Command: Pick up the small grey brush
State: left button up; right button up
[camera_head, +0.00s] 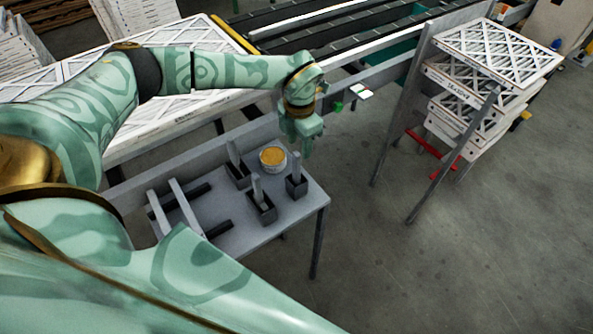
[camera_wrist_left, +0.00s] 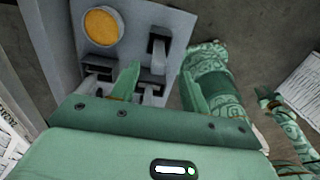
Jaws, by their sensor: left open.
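Three small dark grey boxes stand on a grey table (camera_head: 240,236), each with an upright grey piece in it: one at the back left (camera_head: 236,165), one in front (camera_head: 261,205) and one at the right (camera_head: 297,178). I cannot tell which piece is the small grey brush. My left gripper (camera_head: 302,143) is open and empty, above the table's back right part. In the left wrist view, its fingers (camera_wrist_left: 157,88) are apart; a dark box with an upright grey piece (camera_wrist_left: 158,46) shows beyond them, and the left finger partly covers others.
A round tub with orange-yellow contents (camera_head: 272,158) stands among the boxes. Two light bars (camera_head: 185,206) and dark bars lie at the table's left. White lattice panels (camera_head: 497,55) are stacked at the right; a conveyor (camera_head: 330,30) runs behind. The floor right of the table is clear.

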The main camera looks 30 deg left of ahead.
aim_at(297, 153)
pick_arm(q)
jog(key=f, duration=0.5)
jog(key=shift+s+a+f, duration=0.1)
jog(key=shift+s+a, duration=0.1)
jog(key=shift+s, duration=0.1)
grip_shut()
